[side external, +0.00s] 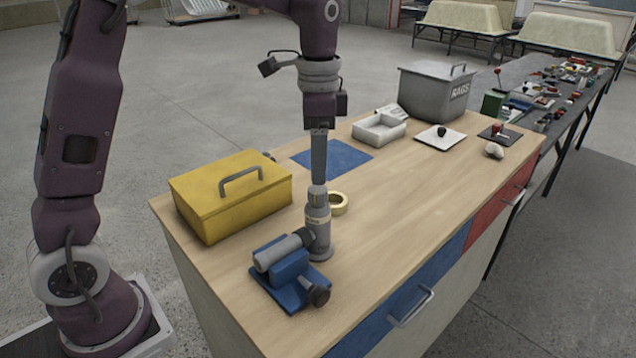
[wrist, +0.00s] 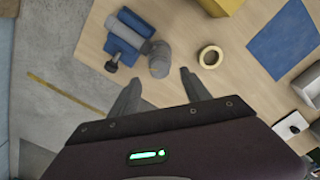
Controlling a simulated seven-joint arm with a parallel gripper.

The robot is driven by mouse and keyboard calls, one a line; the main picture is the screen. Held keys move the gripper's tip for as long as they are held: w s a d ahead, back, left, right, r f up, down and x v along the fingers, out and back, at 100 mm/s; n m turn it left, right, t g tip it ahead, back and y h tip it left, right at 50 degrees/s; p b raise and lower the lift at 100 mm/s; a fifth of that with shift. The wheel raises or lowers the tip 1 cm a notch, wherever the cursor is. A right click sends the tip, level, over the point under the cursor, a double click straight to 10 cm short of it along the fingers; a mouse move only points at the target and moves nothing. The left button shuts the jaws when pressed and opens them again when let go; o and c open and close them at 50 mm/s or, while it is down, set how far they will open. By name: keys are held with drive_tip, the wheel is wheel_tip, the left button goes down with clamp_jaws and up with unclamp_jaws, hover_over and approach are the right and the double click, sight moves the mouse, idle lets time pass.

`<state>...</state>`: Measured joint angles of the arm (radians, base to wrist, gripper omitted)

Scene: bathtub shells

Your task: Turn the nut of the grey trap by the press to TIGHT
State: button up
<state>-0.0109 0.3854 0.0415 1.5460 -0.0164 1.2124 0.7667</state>
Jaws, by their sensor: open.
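A grey trap (side external: 318,228) stands upright near the front left of the wooden bench, joined to or touching a blue fixture with a horizontal grey cylinder (side external: 284,251) and a dark knob. A collar with a pale band near its top may be the nut; I cannot read any mark on it. In the side view my gripper (side external: 318,182) points down, in line with the trap's top. In the wrist view the trap (wrist: 159,60) lies just beyond the fingertips of my gripper (wrist: 158,82), which is open and empty. The blue fixture (wrist: 128,38) is left of it.
A yellow tape roll (side external: 338,203) lies close behind the trap. A yellow toolbox (side external: 230,205) stands to the left. A blue mat (side external: 345,157), white tray (side external: 378,137) and grey rags bin (side external: 425,100) are farther back. A green device (side external: 492,104) stands on the rear bench. The front right bench top is clear.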

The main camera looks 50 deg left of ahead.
sight(318, 189)
wheel_tip(318, 189, down, 5)
drive_tip(key=shift+f, duration=0.2)
drive_tip(key=shift+c, duration=0.3)
clamp_jaws()
